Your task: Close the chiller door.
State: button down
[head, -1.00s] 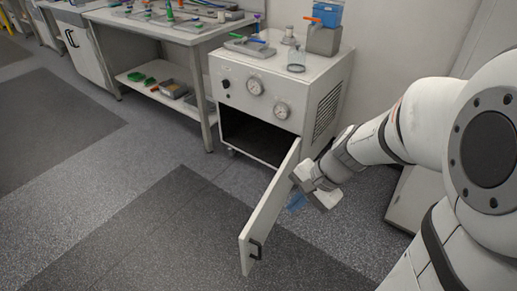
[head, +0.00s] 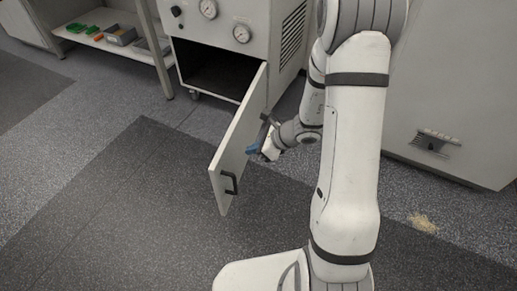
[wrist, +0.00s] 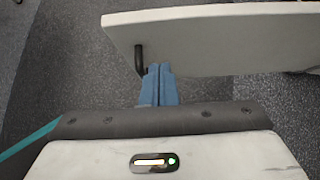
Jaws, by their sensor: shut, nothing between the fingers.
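The chiller (head: 220,40) is a white cabinet with gauges on its front and a dark open compartment below them. Its white door (head: 240,135) stands wide open, swung out toward me. The dark door handle (head: 229,183) is on the outer face near the free edge. My gripper (head: 251,150) has blue fingers, shut and empty, on the outer side of the door. In the wrist view, the fingers (wrist: 160,70) overlap the lower edge of the door (wrist: 230,40), just right of the handle (wrist: 139,60). I cannot tell whether they touch the door.
A bench with a lower shelf (head: 110,40) holding trays stands left of the chiller. A white cabinet (head: 450,110) stands at the right. The floor (head: 130,220) in front of and left of the door is clear.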

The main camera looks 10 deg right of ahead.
aim_at(224, 152)
jog(key=w+a+f, duration=0.1)
jog(key=a, duration=0.1)
jog(key=w+a+f+b, duration=0.1)
jog(key=a, duration=0.1)
jog(key=w+a+f+b, duration=0.1)
jog(key=shift+a+f, duration=0.1)
jog(key=shift+a, duration=0.3)
jog(key=shift+w+a, duration=0.25)
jog(key=shift+a, duration=0.15)
